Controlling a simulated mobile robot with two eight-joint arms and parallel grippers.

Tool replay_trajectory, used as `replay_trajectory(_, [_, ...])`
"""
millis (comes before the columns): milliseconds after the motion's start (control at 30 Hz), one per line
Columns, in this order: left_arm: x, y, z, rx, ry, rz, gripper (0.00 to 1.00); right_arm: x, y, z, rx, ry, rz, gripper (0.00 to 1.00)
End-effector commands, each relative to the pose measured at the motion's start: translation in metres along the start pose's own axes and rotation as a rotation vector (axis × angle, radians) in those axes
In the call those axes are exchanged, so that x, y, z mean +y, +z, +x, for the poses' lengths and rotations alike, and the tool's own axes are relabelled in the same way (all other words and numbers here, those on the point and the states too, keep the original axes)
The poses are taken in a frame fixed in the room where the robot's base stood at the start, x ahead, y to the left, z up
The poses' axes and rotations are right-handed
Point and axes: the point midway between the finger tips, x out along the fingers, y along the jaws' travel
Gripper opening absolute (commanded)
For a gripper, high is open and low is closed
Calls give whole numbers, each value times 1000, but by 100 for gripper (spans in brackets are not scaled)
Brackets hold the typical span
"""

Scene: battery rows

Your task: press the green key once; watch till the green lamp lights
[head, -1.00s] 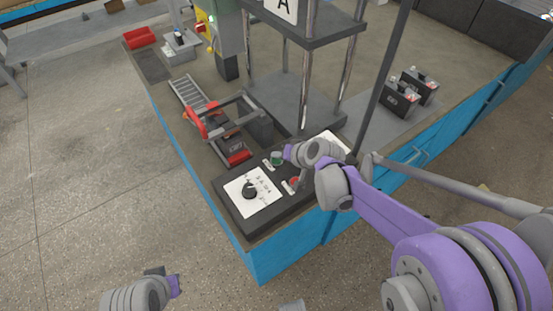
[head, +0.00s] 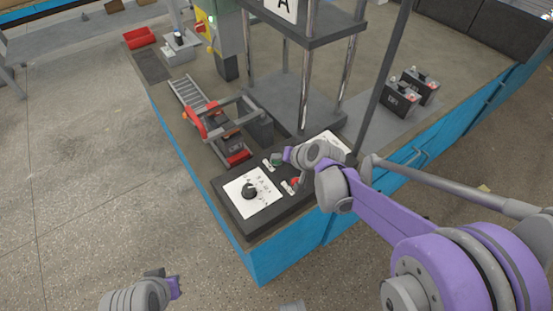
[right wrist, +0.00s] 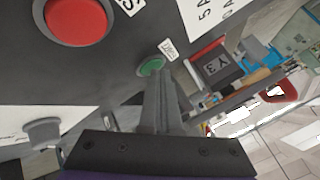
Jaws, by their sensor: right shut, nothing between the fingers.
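The green key (head: 276,159) is a round button on the dark control panel (head: 233,207). It also shows in the right wrist view (right wrist: 151,67), beside a small white label. My right gripper (head: 287,155) is shut and empty, with its fingertips (right wrist: 160,78) at the key's near edge. I cannot tell whether they touch it. A small green spot (head: 212,19) shows on the machine at the back; I cannot tell whether it is the lamp or is lit. My left gripper (head: 166,279) is low at the left, away from the panel; its jaws are unclear.
A red button (right wrist: 77,18) sits close to the green key. A black knob (head: 249,192) on a white plate is at the panel's left. A press frame (head: 305,90) stands behind, with a roller track (head: 188,92) to its left. Batteries (head: 400,98) stand at the right.

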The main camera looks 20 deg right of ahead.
Motion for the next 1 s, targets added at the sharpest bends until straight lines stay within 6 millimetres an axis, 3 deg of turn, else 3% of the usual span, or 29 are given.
replay_trajectory(1000, [0,-9,-17,6,0,0,0,-12,-12,-16,0,0,0,0])
